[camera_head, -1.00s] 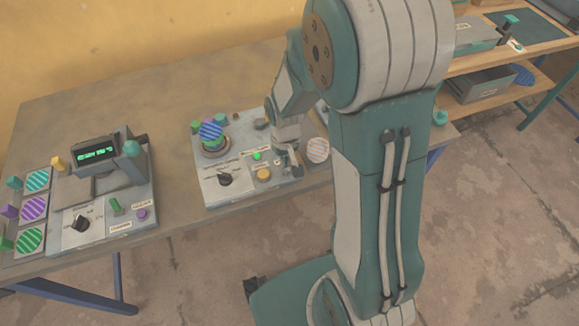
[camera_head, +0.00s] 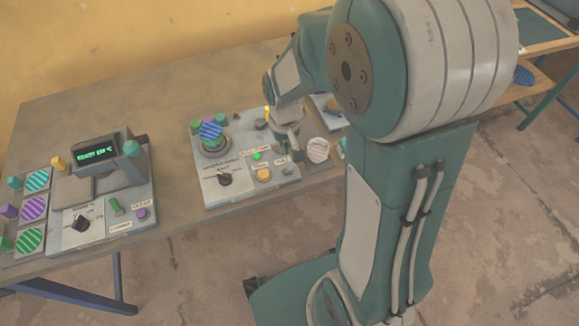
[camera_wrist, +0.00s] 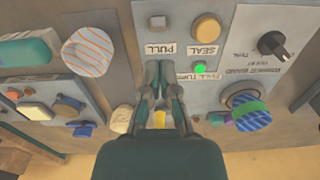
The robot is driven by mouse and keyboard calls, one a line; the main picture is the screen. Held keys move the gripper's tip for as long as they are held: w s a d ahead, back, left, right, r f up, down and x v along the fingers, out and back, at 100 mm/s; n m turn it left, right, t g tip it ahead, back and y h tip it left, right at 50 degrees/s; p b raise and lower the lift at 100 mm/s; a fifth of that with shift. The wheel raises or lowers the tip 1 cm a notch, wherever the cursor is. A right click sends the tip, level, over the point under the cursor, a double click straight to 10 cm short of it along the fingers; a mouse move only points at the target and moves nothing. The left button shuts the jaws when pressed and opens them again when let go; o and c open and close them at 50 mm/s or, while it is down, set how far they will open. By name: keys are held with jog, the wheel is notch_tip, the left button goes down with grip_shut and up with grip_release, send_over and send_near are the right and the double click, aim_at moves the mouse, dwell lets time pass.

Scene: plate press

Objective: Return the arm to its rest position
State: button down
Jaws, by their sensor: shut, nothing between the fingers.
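My gripper (camera_wrist: 163,75) is shut and empty, seen in the wrist view with its fingertips together over the panel near the PULL label (camera_wrist: 160,49). In the head view my gripper (camera_head: 294,150) hangs above the right part of the middle panel (camera_head: 215,185). My arm is bent, with its large shoulder joint and upper link filling the right side of the head view. The fingers hide part of the panel beneath them; I cannot tell the exact gap.
The middle panel carries a yellow button (camera_head: 263,174), a black knob (camera_head: 225,180) and a blue striped disc (camera_head: 211,130). An orange striped disc (camera_head: 318,150) lies to its right. A display unit (camera_head: 97,152) and striped discs stand at the left. The table's back left is clear.

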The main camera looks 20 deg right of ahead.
jog(key=shift+r, duration=0.65)
jog(key=s+r+t, duration=0.5)
jog(key=s+r, duration=0.9)
jog(key=r, duration=0.3)
jog(key=shift+t, duration=0.3)
jog(key=shift+r, duration=0.1)
